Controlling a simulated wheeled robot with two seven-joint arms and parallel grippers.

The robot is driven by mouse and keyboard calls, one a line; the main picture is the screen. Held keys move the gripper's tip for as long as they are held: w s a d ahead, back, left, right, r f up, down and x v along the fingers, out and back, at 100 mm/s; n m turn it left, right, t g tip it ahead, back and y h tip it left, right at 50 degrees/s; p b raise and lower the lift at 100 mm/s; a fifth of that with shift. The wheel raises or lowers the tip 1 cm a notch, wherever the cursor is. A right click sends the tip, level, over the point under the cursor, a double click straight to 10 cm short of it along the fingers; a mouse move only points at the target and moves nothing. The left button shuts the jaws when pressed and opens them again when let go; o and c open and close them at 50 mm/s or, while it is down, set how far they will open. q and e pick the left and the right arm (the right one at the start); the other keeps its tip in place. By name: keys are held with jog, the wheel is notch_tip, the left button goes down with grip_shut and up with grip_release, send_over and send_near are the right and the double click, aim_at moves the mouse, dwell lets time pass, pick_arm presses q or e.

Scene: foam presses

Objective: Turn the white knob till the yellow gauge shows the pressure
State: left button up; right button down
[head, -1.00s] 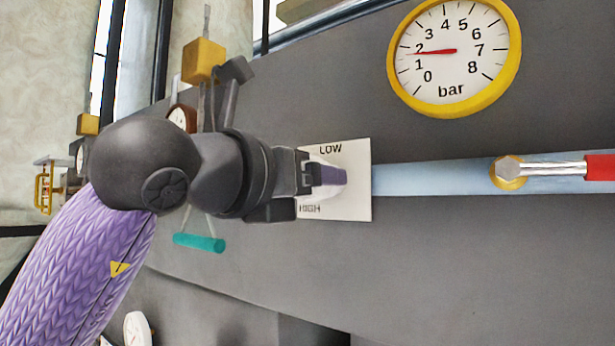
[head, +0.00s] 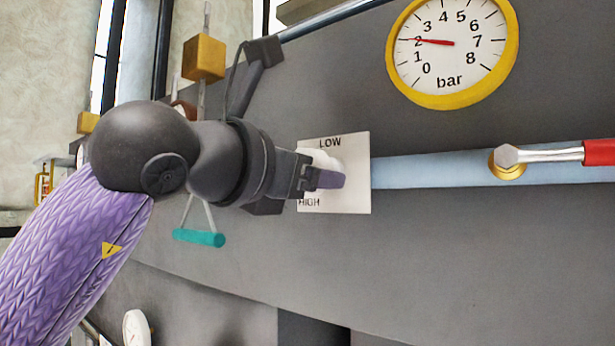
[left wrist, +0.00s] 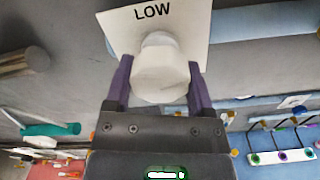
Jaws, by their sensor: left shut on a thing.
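The white knob (left wrist: 161,75) sits on a white plate (head: 350,195) marked LOW at the top and HIGH at the bottom. My left gripper (head: 330,178) is shut on the knob. In the left wrist view the purple fingers (left wrist: 160,84) stand on either side of it. In the head view the gripper hides much of the knob (head: 323,158). The yellow gauge (head: 452,98) is above and right of the plate, and its red needle points at about 2 bar. My right gripper is not in view.
A pale blue pipe (head: 430,170) runs right from the plate. A teal bar handle (head: 199,238) hangs below my left wrist. A yellow block (head: 204,59) stands at upper left.

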pick_arm(q)
jog(key=shift+m, duration=2.1)
jog(key=o, duration=1.2)
jog(key=shift+s+a+f+b, duration=0.1)
jog(key=shift+s+a+b, duration=0.25)
jog(key=shift+b, duration=0.3)
jog(key=b+v, duration=0.3)
jog(key=v, duration=0.6)
jog(key=shift+b, duration=0.4)
